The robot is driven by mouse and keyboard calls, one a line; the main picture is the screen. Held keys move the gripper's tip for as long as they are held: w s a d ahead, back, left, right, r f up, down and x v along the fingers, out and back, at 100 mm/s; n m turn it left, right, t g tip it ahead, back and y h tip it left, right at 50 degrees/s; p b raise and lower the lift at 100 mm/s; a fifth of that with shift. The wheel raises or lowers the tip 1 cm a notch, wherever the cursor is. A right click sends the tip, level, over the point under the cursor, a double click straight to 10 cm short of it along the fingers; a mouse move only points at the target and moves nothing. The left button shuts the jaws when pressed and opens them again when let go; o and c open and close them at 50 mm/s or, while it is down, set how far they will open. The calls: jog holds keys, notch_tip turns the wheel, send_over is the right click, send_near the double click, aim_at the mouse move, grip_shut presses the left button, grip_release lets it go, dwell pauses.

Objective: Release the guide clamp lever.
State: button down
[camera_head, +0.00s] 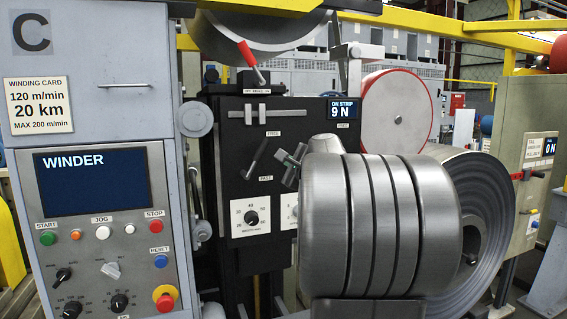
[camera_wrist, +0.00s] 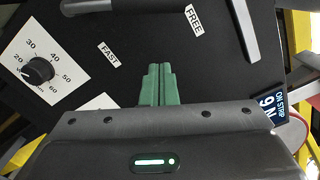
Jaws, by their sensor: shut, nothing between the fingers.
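A dark lever (camera_head: 254,160) stands tilted on the black machine panel. Its upper end is near a FREE label (camera_head: 273,134), its lower end near a FAST label (camera_head: 266,178). I take it as the guide clamp lever; no name plate is readable. My gripper (camera_head: 288,160) is just right of it, apart from it, with green fingers shut and empty. In the wrist view the shut fingers (camera_wrist: 157,78) point towards the panel, between the FAST label (camera_wrist: 110,55) and the FREE label (camera_wrist: 194,18). A grey bar (camera_wrist: 88,5), probably the lever, is cut off at the top edge.
A horizontal rail with small blocks (camera_head: 262,113) sits above the lever. A dial plate (camera_head: 251,217) is below it. A red-handled lever (camera_head: 248,52) is higher up. The winder console (camera_head: 92,180) stands left.

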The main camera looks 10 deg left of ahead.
jog(key=b+v, duration=0.1)
jog(key=v, duration=0.8)
jog(key=shift+s+r, duration=0.2)
jog(key=shift+s, duration=0.2)
jog(key=shift+a, duration=0.1)
